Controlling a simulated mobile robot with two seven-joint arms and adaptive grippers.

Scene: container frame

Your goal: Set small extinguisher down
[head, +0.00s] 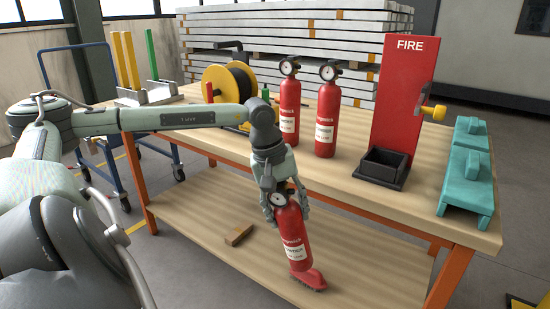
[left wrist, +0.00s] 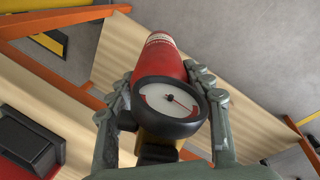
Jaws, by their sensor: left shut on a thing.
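My left gripper (head: 287,200) is shut on a red extinguisher (head: 291,238) near its top, just below the gauge. The extinguisher hangs slightly tilted, in front of the table's top edge and over the lower shelf (head: 215,210). Whether its base touches anything is unclear. In the left wrist view the extinguisher (left wrist: 165,58) points away between the two fingers, with its round gauge (left wrist: 168,102) facing the camera. Two similar extinguishers, one on the left (head: 289,112) and one on the right (head: 326,122), stand upright on the tabletop (head: 300,170). My right gripper is not in view.
A red FIRE stand (head: 400,85) with an open black box (head: 380,168) stands right of the extinguishers. Teal pieces (head: 466,180) are at the right end, a hose reel (head: 228,90) at the left. A wooden block (head: 238,234) and red brush-like object (head: 309,279) lie on the shelf.

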